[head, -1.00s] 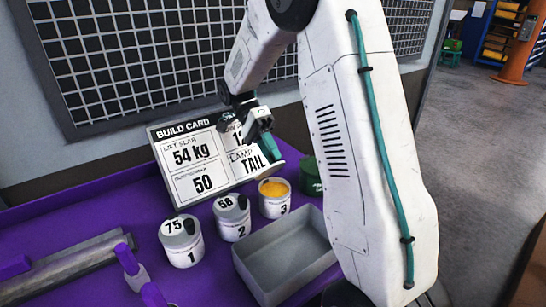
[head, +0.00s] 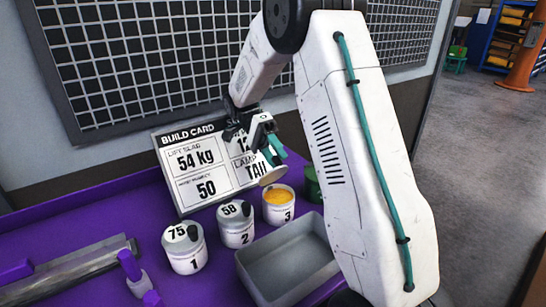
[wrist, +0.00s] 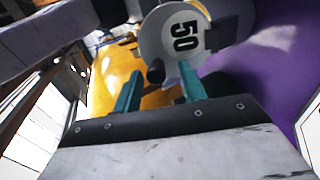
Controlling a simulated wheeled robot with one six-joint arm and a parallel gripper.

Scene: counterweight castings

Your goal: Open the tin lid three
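Tin three (head: 279,214) is a white tin marked 3, standing upright with its top uncovered and yellow-orange contents showing. A pale round lid (head: 272,177) is tilted in the air just above its back left rim. In the wrist view the lid (wrist: 172,35) is marked 50 and has a black knob. My gripper (head: 272,152) is above the lid, its teal fingers apart. In the wrist view my gripper (wrist: 160,78) shows a wide gap, with the knob near the fingertips but not clasped. Whether a finger touches the lid is hard to tell.
Tin one (head: 185,254) with lid 75 and tin two (head: 236,230) with lid 58 stand covered to the left. An empty grey tray (head: 290,265) lies in front. The build card (head: 205,165) stands behind. A green container (head: 312,184) is partly hidden behind my arm.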

